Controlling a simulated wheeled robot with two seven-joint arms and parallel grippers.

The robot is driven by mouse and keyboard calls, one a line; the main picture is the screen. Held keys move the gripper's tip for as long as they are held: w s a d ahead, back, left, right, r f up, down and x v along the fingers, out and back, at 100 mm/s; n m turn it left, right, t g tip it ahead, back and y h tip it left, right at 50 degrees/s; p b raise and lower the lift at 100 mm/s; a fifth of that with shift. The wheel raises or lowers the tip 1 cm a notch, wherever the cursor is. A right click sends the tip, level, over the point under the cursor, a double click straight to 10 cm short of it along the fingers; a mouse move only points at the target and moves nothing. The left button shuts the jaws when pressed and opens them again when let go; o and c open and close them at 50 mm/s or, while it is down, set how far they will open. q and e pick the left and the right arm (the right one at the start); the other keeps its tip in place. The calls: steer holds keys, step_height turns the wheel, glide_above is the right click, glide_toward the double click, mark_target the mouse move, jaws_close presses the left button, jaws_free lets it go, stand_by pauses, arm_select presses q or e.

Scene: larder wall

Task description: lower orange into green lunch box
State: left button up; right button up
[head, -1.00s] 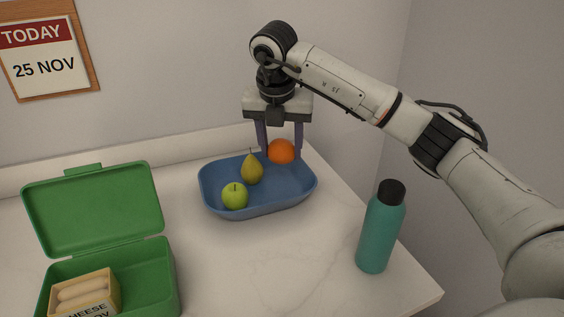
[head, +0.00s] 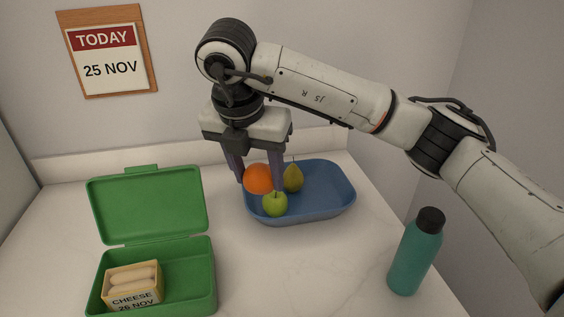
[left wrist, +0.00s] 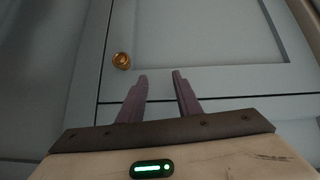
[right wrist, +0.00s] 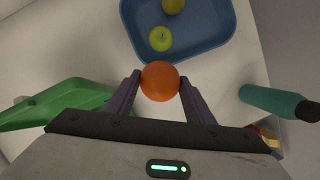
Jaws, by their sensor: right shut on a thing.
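My right gripper (head: 258,184) is shut on the orange (head: 258,178), which hangs in front of the left end of the blue tray in the head view. In the right wrist view, the orange (right wrist: 160,81) sits between both fingertips, just outside the tray's edge. The green lunch box (head: 190,273) stands open at the lower left, lid tilted up at the back. A box labelled cheese (head: 133,288) fills its left side; its right side looks bare. My left gripper (left wrist: 158,80) is open and empty, with a gap between its fingers, facing a blue-grey panelled door.
The blue tray (head: 325,206) holds a green apple (head: 275,204) and a pear (head: 293,178). A teal bottle (head: 415,258) stands upright at the right. Bare counter lies between lunch box and tray. A calendar (head: 108,58) hangs on the wall.

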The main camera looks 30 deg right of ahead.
steer(key=s+a+f+b, duration=0.1)
steer(key=s+a, duration=0.1)
steer(key=a, duration=0.6)
steer(key=s+a+f+b, duration=0.1)
steer(key=s+a+f, duration=0.1)
steer(key=a, duration=0.7)
steer(key=shift+s+b, duration=0.35)
steer(key=shift+b, duration=0.05)
steer(key=shift+w+f, duration=0.1)
steer(key=shift+f, duration=0.05)
steer(key=shift+w+d+b, duration=0.15)
steer(key=shift+b, duration=0.2)
steer(key=shift+f+b, duration=2.65)
steer(key=shift+f, duration=0.3)
steer(key=shift+f+b, duration=0.5)
steer(key=shift+f, duration=0.05)
